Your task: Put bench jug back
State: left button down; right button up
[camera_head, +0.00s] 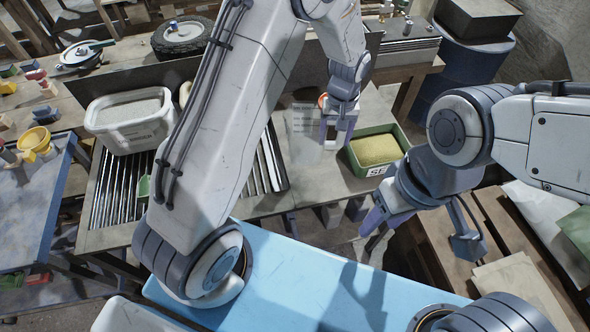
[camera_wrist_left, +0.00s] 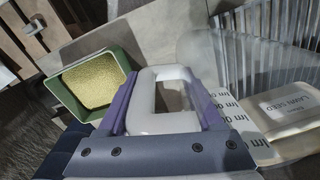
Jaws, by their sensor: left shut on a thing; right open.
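The translucent jug (camera_head: 303,128) stands out faintly over the bench in the head view, left of the green bin. My left gripper (camera_head: 338,122) is at its right side. In the left wrist view the purple fingers of my left gripper (camera_wrist_left: 172,95) are shut on the jug's white handle (camera_wrist_left: 160,122). A printed label shows just right of the fingers. I cannot tell whether the jug touches the bench. My right gripper (camera_head: 385,222) is open and empty, lower right, beyond the bench's front edge.
A green bin (camera_head: 393,128) of yellow grain stands close right of the jug; it also shows in the left wrist view (camera_wrist_left: 78,112). A white tub (camera_head: 130,137) stands on the bench's left part. A slatted rack (camera_head: 115,190) lies in the bench top. My left arm hides the bench's middle.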

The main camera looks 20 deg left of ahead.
pick_arm(q)
jog(key=w+d+n, duration=0.1)
jog(key=d+n, duration=0.2)
jog(key=d, duration=0.4)
jog(key=a+f+p, duration=0.1)
jog(key=a+f, duration=0.1)
jog(key=a, duration=0.1)
jog(key=a+f+p, duration=0.1)
jog(key=a+f, duration=0.1)
jog(key=a, duration=0.2)
jog(key=a+f+p, duration=0.2)
jog(key=a+f, duration=0.1)
jog(key=a, duration=0.1)
jog(key=shift+s+a, duration=0.1)
jog(key=shift+a, duration=0.15)
notch_tip(320, 180, down, 4)
jog(key=shift+r+p, duration=0.25)
jog(key=shift+p, duration=0.65)
jog(key=shift+f, duration=0.2)
jog(key=shift+f, duration=0.25)
jog(key=shift+c, duration=0.2)
grip_release()
jog(key=shift+r, duration=0.1)
